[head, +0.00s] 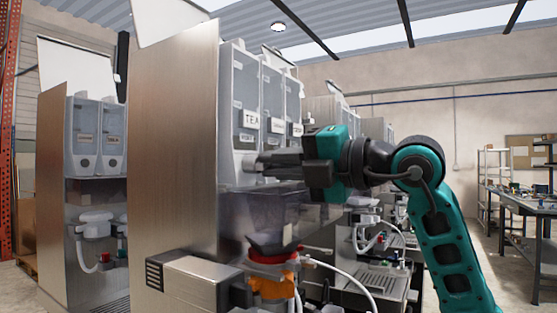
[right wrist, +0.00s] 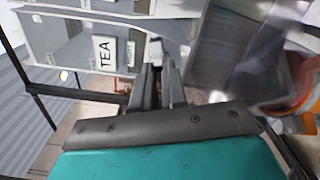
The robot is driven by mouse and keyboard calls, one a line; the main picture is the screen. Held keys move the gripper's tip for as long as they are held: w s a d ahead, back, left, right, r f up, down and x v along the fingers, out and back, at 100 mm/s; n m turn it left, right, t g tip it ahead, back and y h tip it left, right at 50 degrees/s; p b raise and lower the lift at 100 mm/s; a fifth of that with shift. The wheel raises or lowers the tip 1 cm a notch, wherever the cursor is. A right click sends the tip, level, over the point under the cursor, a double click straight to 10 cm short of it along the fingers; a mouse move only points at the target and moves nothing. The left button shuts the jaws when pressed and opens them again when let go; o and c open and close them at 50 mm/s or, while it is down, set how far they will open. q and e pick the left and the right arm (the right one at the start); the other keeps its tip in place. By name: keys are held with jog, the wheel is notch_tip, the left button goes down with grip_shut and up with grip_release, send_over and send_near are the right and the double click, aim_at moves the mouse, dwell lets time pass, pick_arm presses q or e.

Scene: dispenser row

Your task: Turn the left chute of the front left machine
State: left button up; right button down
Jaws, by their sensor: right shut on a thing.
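The machine (head: 172,160) stands large in the middle of the head view, with a brushed metal side panel and a row of clear canisters. Its leftmost canister (head: 243,92) bears a TEA label, which also shows in the right wrist view (right wrist: 104,52). My right gripper (head: 262,161) reaches in from the right at the foot of this canister. It is shut on the small pale chute (right wrist: 154,50), seen between the fingertips in the right wrist view. In the head view the fingers mostly cover the chute. My left gripper is not in view.
A red and orange funnel part (head: 272,262) and a white hose (head: 345,272) sit below the gripper. Another machine (head: 82,180) stands at the left. A workbench (head: 522,203) and shelves stand at the far right, with open floor before them.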

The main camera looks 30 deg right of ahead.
pick_arm(q)
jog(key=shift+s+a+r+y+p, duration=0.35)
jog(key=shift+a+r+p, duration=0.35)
jog(key=shift+p, duration=0.75)
pick_arm(e)
jog(key=shift+f+m, duration=0.1)
jog(key=shift+m, duration=4.8)
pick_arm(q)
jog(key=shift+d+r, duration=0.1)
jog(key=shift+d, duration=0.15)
pick_arm(e)
jog(key=c, duration=1.2)
grip_release()
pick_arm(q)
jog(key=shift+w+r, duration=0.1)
pick_arm(e)
jog(key=shift+o, duration=0.2)
